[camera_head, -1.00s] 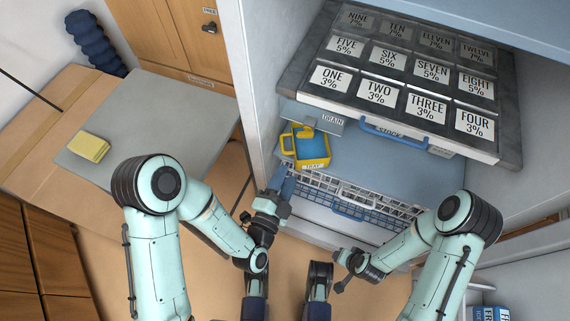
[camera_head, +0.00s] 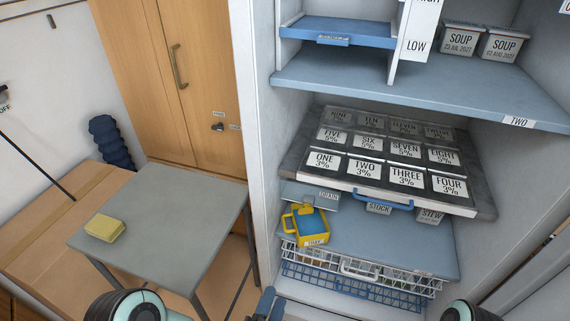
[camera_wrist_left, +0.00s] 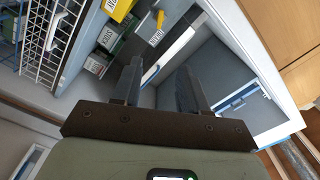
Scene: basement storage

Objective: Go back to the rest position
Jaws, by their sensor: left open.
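My left gripper (camera_head: 268,302) shows at the bottom edge of the head view, in front of the low part of the storage unit. In the left wrist view its two dark fingers (camera_wrist_left: 160,85) stand apart with nothing between them. Part of my left arm (camera_head: 135,306) shows at the bottom left. Only a small part of my right arm (camera_head: 465,311) shows at the bottom right, and its gripper is out of the frame.
The open storage unit has a tray of labelled boxes (camera_head: 390,197), a yellow and blue container (camera_head: 313,239) and wire baskets (camera_head: 360,267). A grey table (camera_head: 170,231) with a yellow block (camera_head: 104,228) stands left. Upper shelves hold SOUP boxes (camera_head: 461,39).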

